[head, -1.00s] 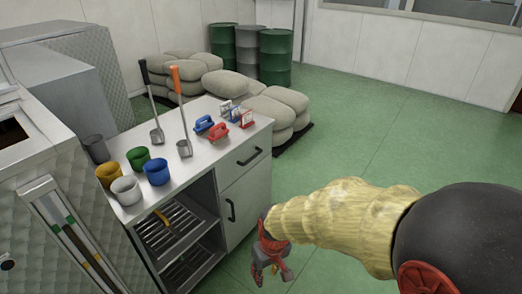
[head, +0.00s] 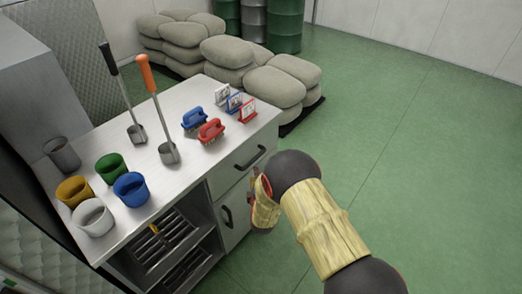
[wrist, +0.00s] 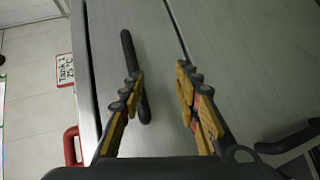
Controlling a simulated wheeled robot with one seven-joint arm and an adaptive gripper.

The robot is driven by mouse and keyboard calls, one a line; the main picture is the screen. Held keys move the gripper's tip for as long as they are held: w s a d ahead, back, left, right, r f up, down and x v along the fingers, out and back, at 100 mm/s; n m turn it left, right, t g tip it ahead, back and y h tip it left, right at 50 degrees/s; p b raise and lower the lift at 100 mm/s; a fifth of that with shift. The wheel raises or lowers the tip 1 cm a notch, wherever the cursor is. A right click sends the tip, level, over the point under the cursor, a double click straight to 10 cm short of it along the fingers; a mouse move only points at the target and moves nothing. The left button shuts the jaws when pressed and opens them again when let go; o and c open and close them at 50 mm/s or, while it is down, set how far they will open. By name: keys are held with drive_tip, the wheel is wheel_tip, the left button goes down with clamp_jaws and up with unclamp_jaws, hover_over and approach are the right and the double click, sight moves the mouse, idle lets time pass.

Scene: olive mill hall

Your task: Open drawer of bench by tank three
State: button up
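The white bench (head: 190,95) stands left of centre in the head view. Its drawer front, with a dark bar handle (head: 250,158), is at the upper right of its front and looks shut. My gripper (head: 256,182) is close in front of that side of the bench, partly hidden by my arm. In the wrist view my gripper (wrist: 160,95) is open, its fingers spread across the drawer front (wrist: 155,40). The drawer handle (wrist: 128,55) runs lengthwise between them, much nearer the left finger, which overlaps it. Contact cannot be told.
Below the drawer is a cupboard door with a handle (head: 227,217), beside open slatted shelves (head: 170,245). The bench top holds cups, two scoops, a blue brush (head: 194,119), a red brush (head: 210,131) and small signs. Sacks (head: 275,87) lie behind. Green floor is free at right.

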sight(255, 157)
drive_tip(key=shift+w+a+r+n+t+b, duration=0.1)
drive_tip(key=shift+w+r+n+t+b, duration=0.25)
drive_tip(key=shift+w, duration=1)
drive_tip(key=shift+w+a+r+n+t+b, duration=0.15)
drive_tip(key=shift+w+r+n+b, duration=0.3)
drive_tip(key=shift+w, duration=0.85)
drive_tip(key=shift+w+a+r+n+t+b, duration=0.1)
drive_tip(key=shift+w+r+n+t+b, duration=0.25)
drive_tip(key=shift+w, duration=1)
drive_tip(key=c, duration=0.3)
clamp_jaws()
